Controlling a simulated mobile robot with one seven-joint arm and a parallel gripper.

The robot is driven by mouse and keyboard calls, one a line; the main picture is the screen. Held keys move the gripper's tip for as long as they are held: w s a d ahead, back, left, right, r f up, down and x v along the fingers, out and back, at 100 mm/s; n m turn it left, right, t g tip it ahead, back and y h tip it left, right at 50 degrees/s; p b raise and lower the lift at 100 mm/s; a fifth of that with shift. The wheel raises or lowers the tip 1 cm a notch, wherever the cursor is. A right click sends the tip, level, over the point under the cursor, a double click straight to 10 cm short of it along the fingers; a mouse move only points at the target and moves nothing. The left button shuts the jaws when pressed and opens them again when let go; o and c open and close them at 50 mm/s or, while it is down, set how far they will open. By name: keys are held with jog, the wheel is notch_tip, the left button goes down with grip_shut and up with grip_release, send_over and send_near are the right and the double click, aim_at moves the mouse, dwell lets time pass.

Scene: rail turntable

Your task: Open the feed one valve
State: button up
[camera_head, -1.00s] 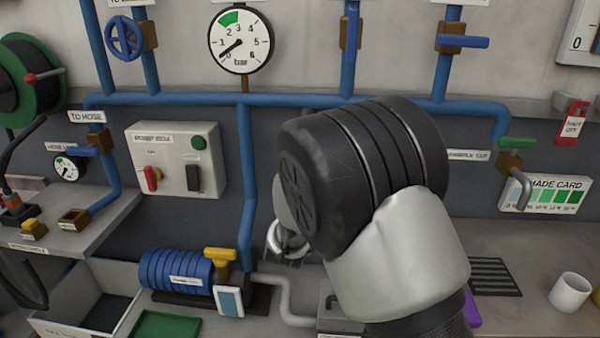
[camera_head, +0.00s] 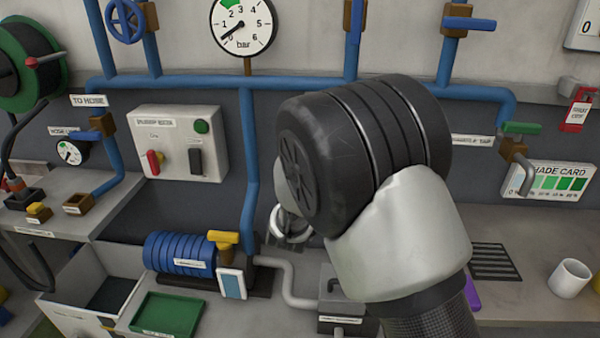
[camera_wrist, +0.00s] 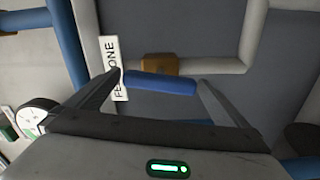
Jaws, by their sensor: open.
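The feed one valve shows in the wrist view as a brown valve body (camera_wrist: 159,66) with a blue bar handle (camera_wrist: 160,83) lying crosswise in the picture. A white label (camera_wrist: 113,68), partly covered by a finger and reading "FE… ONE", is beside it on the left. My gripper (camera_wrist: 160,79) is open, with one finger at each end of the handle in the picture. The left fingertip overlaps the label; I cannot tell whether either finger touches the handle. In the head view my arm hides the fingers, and I cannot make out this valve there.
A grey pipe (camera_wrist: 249,35) runs right from the valve and bends up. A blue pipe (camera_wrist: 65,45) and a gauge (camera_wrist: 38,115) are at the left. In the head view, a blue pump (camera_head: 178,253), green tray (camera_head: 167,313) and white cup (camera_head: 569,278) sit on the bench.

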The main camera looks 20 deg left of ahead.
jog(key=v, duration=1.7)
jog(key=shift+d, duration=0.1)
